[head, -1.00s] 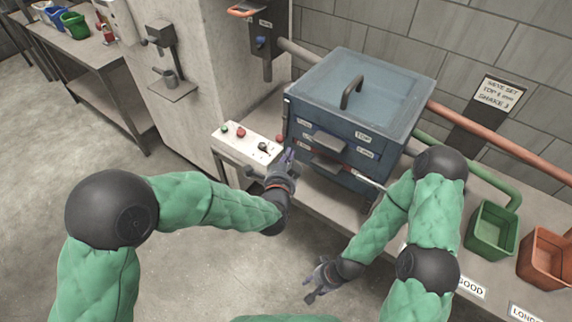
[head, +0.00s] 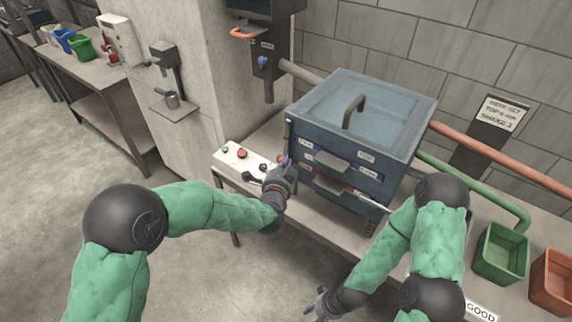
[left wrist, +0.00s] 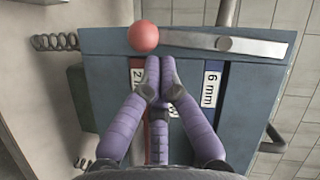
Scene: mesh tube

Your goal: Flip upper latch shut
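The blue sieve box (head: 340,102) stands on the bench with its lid on; two drawer-like trays protrude from its front. In the left wrist view, the latch is a flat metal lever (left wrist: 265,46) with a red ball knob (left wrist: 143,37) at its left end, lying across the box side above the 2 mm and 6 mm labels. My left gripper (left wrist: 160,64) has its purple fingertips together just below the lever, beside the knob, with nothing visible between them. In the head view, my left gripper (head: 284,162) is at the box's front left corner. My right gripper (head: 318,301) hangs low, fingers apart, empty.
A control panel (head: 235,160) with buttons is left of the box. Orange (head: 490,158) and green (head: 465,183) pipes run right of it. Green (head: 503,253) and orange (head: 552,285) bins stand at the right. A spring (left wrist: 55,42) shows beside the box.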

